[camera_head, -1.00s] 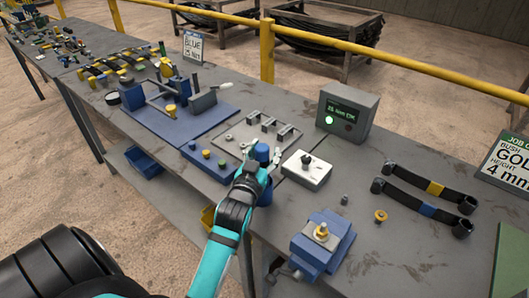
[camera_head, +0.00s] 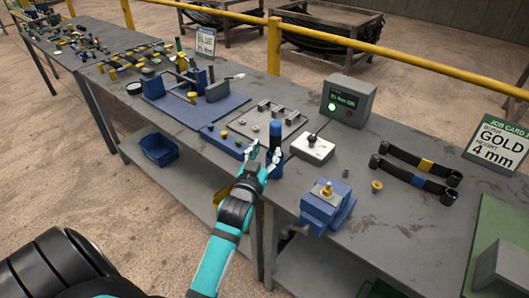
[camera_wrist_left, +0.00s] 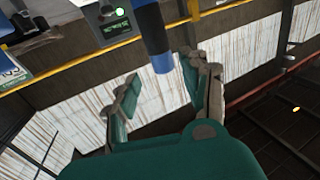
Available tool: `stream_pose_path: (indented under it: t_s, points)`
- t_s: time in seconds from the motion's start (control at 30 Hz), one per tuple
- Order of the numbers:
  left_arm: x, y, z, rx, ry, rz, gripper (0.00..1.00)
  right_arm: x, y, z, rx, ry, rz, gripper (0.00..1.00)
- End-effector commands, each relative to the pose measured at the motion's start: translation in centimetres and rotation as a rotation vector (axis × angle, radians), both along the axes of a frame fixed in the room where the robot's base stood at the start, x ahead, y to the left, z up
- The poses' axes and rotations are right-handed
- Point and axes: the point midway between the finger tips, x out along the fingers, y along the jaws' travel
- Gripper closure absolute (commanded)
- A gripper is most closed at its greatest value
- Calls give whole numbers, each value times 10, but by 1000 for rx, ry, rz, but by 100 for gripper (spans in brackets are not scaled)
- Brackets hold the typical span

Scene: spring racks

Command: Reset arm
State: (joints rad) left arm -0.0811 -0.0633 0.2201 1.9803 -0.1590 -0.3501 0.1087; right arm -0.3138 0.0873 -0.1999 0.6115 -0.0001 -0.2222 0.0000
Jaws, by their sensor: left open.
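My left gripper (camera_head: 262,158) is open at the front edge of the grey workbench, its arm coming up from the lower left in the head view. My right gripper is not in view.
A white box with a black knob (camera_head: 312,149), a grey display unit (camera_head: 348,102) and a blue vise (camera_head: 326,206) stand near the gripper. Black straps (camera_head: 418,172) lie at right. A blue bin (camera_head: 159,149) is on the lower shelf. Open floor lies left of the bench.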

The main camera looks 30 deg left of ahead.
Motion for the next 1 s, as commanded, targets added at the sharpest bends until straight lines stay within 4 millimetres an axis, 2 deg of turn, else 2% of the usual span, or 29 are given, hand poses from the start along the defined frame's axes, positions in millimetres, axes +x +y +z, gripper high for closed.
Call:
stream_pose_path:
  t_s: [0.1,0.23,0.4,0.5,0.57,0.73,0.83,1.0]
  points:
    - [0,0,0,0,0,0,54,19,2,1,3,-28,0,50]
    - [0,0,0,0,0,0,54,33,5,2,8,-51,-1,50]
    - [-2,-2,-3,-1,14,-4,54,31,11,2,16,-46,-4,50]
    - [-14,-11,-20,-7,102,-25,54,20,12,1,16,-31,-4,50]
    - [-29,-22,-38,-14,202,-50,54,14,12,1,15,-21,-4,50]
    - [-106,-66,-100,-33,582,-152,54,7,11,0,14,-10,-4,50]
    - [-145,-85,-120,-40,742,-200,54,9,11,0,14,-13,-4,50]
    - [-200,-106,-138,-42,940,-264,54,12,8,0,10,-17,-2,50]
